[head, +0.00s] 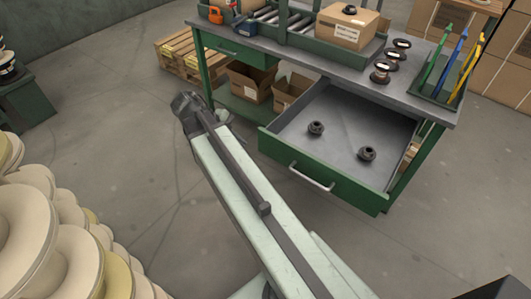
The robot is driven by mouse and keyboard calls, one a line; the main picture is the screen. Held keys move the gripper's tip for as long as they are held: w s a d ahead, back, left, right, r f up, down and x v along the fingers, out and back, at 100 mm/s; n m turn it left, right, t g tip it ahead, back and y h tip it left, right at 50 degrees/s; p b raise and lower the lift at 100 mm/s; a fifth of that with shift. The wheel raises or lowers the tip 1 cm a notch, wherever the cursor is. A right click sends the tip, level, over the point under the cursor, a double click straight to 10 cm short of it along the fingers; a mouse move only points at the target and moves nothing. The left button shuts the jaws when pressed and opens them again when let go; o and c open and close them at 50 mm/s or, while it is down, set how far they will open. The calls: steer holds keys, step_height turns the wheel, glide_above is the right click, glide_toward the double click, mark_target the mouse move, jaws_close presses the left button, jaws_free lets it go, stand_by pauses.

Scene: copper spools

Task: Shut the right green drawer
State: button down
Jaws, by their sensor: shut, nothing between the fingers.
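The right green drawer (325,177) is pulled far out of the workbench. Its grey inside shows, with two small dark spools (316,128) lying in it, the other farther right (367,153). A light metal handle (312,177) is on its green front. My arm reaches up from the bottom of the head view, left of the drawer. My gripper (182,102) is at its far end, left of the drawer and apart from it. It is shut and empty. The fingertips are small and partly hidden by the wrist.
The workbench (425,93) carries a cardboard box (346,27), several spools and a tray with coloured tools. The left green drawer (235,48) looks shut. Open cartons (249,82) sit below. Large pale spools (60,235) are stacked at lower left. Floor before the drawer is clear.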

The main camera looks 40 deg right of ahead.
steer(key=b, duration=0.9)
glide_toward(271, 152)
step_height(271, 152, down, 4)
steer(key=s+a, duration=0.1)
steer(key=s, duration=0.1)
steer(key=shift+w+d+r+p, duration=0.15)
steer(key=shift+d+p, duration=0.15)
steer(key=shift+d, duration=0.6)
steer(key=shift+w+d+r+p, duration=0.15)
steer(key=shift+d+p, duration=0.15)
steer(key=shift+d, duration=0.6)
